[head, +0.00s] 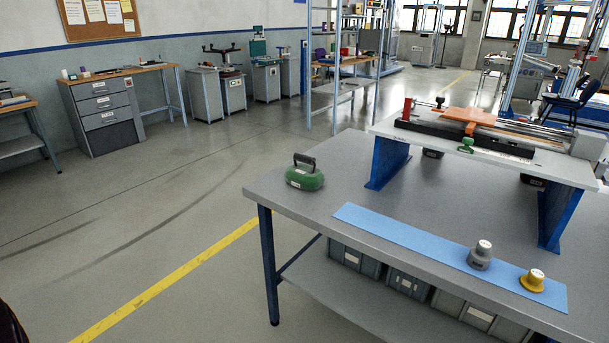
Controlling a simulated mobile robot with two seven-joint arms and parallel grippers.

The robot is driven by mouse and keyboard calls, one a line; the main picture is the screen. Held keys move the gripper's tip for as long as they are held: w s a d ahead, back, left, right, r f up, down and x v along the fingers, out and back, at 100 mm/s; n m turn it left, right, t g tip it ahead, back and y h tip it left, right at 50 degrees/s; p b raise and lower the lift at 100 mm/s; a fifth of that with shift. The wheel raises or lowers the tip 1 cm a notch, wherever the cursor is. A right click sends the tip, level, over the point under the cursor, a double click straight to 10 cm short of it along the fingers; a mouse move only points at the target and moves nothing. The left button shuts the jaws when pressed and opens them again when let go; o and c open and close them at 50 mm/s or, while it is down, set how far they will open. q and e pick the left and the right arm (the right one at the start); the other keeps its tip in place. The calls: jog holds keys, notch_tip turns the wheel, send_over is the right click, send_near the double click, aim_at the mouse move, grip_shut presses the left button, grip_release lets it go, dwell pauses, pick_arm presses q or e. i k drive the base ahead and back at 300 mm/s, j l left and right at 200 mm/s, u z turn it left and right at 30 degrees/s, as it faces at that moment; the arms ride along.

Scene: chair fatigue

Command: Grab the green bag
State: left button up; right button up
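A green bag (305,179), small and rounded with a dark handle on top and a pale label on its side, sits upright on the grey workbench (385,205) near its left corner in the head view. Nothing touches it and its handle is unobstructed. Neither of my grippers shows in the head view. A dark shape at the lower left edge is too cut off to identify.
A blue mat (400,239) lies along the bench's front edge, bearing a grey knobbed weight (480,257) and a yellow one (533,281). A raised test rig (490,140) on blue legs stands behind. Grey bins (408,284) sit below. The floor left of the bench is clear.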

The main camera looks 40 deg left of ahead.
aim_at(303, 176)
jog(key=i+j+z, duration=0.1)
jog(key=j, duration=0.45)
jog(key=i+j+z, duration=0.1)
jog(key=i+j, duration=0.15)
jog(key=j, duration=0.3)
jog(key=i+j, duration=0.15)
jog(key=j, duration=0.45)
jog(key=i+j+z, duration=0.15)
jog(key=j, duration=0.45)
jog(key=i+j+z, duration=0.1)
jog(key=j, duration=0.45)
jog(key=j+z, duration=0.1)
jog(key=j, duration=0.5)
jog(key=i, duration=0.05)
